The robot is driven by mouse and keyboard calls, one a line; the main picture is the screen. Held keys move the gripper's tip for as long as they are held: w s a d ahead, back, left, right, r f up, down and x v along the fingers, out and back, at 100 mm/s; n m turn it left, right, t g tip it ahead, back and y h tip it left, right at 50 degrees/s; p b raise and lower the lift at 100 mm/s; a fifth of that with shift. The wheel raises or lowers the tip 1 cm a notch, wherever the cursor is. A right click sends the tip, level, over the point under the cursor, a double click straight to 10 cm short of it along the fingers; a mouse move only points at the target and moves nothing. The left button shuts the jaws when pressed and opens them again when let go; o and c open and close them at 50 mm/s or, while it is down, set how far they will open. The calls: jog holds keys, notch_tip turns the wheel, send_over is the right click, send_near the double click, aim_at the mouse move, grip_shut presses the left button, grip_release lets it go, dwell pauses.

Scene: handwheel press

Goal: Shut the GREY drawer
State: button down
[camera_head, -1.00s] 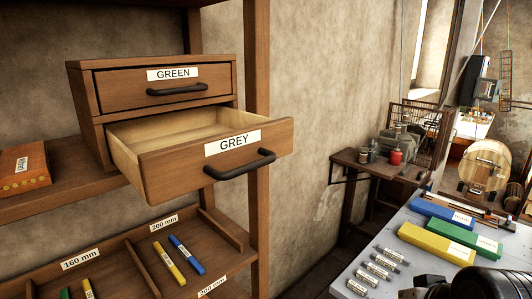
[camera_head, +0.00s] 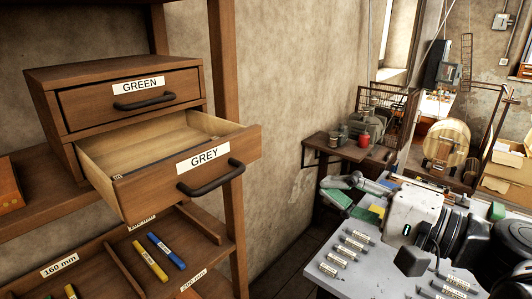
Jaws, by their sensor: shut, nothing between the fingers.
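The GREY drawer (camera_head: 185,178) is pulled well out of a small wooden cabinet on the shelf, and its inside looks empty. Its white label and dark bar handle (camera_head: 210,179) face front right. The GREEN drawer (camera_head: 130,98) above it is shut. My gripper (camera_head: 328,184) is to the right of the grey drawer, over the bench, pointing left. It is shut and empty, apart from the handle. My arm hides part of the bench behind it.
A shelf post (camera_head: 224,60) stands just behind the open drawer. A tray below holds yellow and blue sticks (camera_head: 166,251). The bench (camera_head: 322,272) carries several metal cylinders (camera_head: 353,247). Open space lies between the bench and the drawer.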

aim_at(258, 157)
jog(key=shift+p+x, duration=0.45)
jog(key=shift+x, duration=6.55)
